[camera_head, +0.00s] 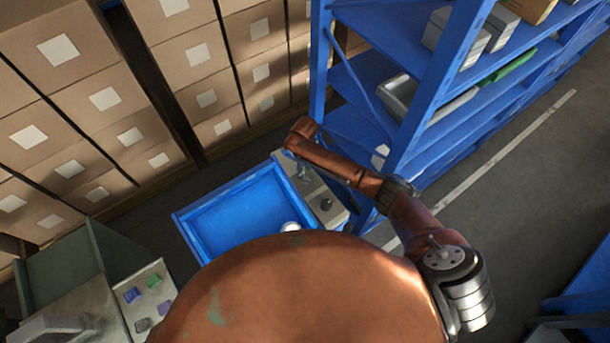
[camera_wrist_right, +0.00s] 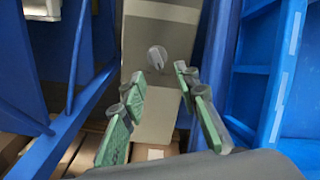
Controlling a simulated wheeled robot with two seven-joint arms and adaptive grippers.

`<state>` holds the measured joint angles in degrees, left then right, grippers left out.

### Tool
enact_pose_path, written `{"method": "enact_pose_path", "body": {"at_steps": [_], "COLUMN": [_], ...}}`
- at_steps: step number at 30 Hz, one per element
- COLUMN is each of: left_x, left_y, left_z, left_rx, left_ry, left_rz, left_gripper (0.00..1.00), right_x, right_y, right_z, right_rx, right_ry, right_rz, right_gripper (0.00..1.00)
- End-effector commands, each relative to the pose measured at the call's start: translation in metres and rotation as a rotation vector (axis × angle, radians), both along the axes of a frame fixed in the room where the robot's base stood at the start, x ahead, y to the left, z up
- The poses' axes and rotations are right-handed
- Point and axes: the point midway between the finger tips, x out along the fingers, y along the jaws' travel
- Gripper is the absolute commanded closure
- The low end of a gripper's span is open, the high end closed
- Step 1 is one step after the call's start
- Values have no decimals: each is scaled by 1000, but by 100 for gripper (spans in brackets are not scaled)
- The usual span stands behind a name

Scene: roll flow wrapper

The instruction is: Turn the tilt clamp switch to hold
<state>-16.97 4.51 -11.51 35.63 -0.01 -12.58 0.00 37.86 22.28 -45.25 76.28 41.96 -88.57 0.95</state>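A grey rotary switch (camera_wrist_right: 157,57) sits on a pale grey panel (camera_wrist_right: 153,110), straight ahead of my right gripper in the right wrist view. Its raised handle looks roughly upright; no label is readable. My right gripper (camera_wrist_right: 160,88) is open, its green-padded fingers apart with nothing between them. The switch lies beyond the fingertips, apart from them. In the head view, my right gripper (camera_head: 300,168) is small and partly hidden under my arm, over the narrow panel (camera_head: 335,218). A dark knob (camera_head: 326,204) shows on that panel. My left gripper is not seen.
A blue tray (camera_head: 245,210) adjoins the panel on its left. A blue shelf rack (camera_head: 365,125) stands close on the right. Stacked cartons (camera_head: 205,98) line the back. Another panel with coloured buttons (camera_head: 153,281) is at lower left.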

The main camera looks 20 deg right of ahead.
Motion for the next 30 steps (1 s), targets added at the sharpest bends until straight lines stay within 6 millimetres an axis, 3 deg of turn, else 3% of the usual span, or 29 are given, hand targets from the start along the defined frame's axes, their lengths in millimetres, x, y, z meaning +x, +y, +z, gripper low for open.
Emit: {"method": "enact_pose_path", "body": {"at_steps": [6,12,18,22,30], "left_x": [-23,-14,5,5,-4], "left_y": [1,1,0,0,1], "left_z": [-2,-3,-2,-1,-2], "left_rx": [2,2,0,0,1], "left_ry": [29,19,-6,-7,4], "left_rz": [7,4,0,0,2], "left_gripper": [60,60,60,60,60], "right_x": [-3,-2,-2,-1,-1], "right_y": [-8,-6,-5,-4,-4], "right_z": [-36,-55,-59,-59,-59], "right_rx": [-3,-1,-1,-1,-1], "right_ry": [2,1,0,0,0], "right_rz": [-12,-9,-8,-6,-6], "right_gripper": [71,71,71,71,90]}}
